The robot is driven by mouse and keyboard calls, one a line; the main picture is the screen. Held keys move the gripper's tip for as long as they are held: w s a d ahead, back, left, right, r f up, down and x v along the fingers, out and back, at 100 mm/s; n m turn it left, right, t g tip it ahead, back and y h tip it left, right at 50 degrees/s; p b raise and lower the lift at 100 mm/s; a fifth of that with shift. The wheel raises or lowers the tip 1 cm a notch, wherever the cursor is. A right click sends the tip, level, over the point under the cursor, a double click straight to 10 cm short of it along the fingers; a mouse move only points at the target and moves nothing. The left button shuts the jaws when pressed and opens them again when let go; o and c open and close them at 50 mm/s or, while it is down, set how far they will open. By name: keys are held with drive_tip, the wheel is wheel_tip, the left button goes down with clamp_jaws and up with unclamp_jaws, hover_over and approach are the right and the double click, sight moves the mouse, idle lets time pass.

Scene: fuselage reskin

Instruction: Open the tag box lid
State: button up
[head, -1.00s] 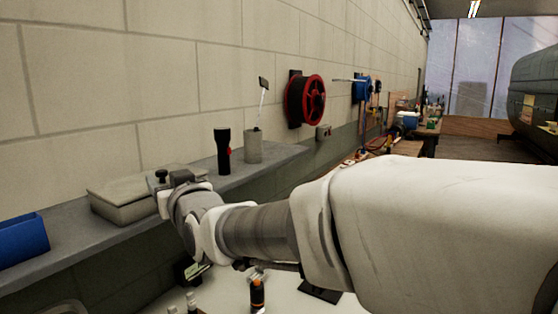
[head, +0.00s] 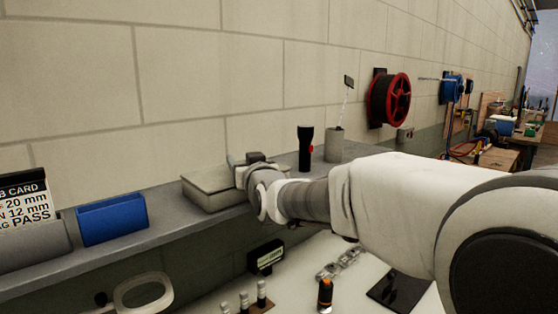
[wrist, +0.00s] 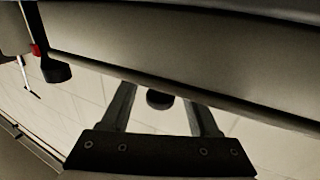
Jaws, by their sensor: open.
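The tag box is most likely the low grey-beige lidded box (head: 207,190) on the wall shelf in the head view; its lid looks shut. My gripper (head: 247,162) is at the box's right end, and my wrist partly hides that end. In the wrist view, which looks upside down, the box (wrist: 200,60) fills the top as a wide grey band. My gripper's two fingers (wrist: 160,100) are spread apart and reach up to the box's edge. A dark round piece (wrist: 159,98) shows between them. I cannot tell whether they touch the lid.
A black flashlight (head: 305,148) and a grey cup (head: 334,146) stand right of the box. A blue bin (head: 112,219) and a printed card (head: 24,203) are to the left. Below is a white surface with small bottles (head: 262,293) and an orange-black item (head: 325,295).

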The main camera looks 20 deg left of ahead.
clamp_jaws()
idle(1.3)
